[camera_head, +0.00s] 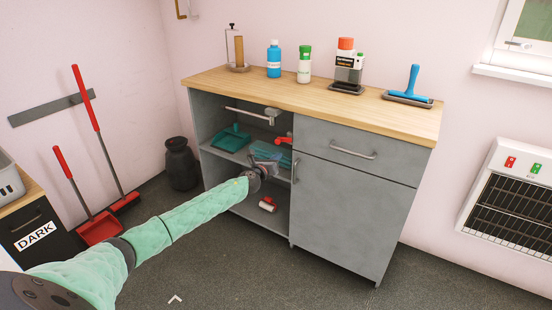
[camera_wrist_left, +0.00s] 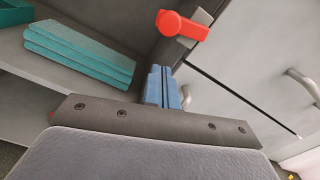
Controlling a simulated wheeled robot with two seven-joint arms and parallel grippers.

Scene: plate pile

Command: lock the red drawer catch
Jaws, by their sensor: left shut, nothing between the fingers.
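The red catch (camera_head: 284,139) is on the cabinet's front edge, at the left end of the closed drawer (camera_head: 325,138). In the left wrist view the red catch (camera_wrist_left: 180,26) sits on a grey plate near the top, its rounded body pointing left. My left gripper (camera_head: 275,157) is just below the catch in the head view, in front of the open shelves. Its blue fingers (camera_wrist_left: 162,88) are together and empty, with a visible gap between them and the catch. My right gripper is out of view.
A teal stack (camera_wrist_left: 80,52) lies on the shelf close to my left gripper. A teal dustpan (camera_head: 231,137) is farther left. The cupboard door (camera_head: 345,205) below the drawer is closed. Bottles and tools stand on the wooden top (camera_head: 300,94).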

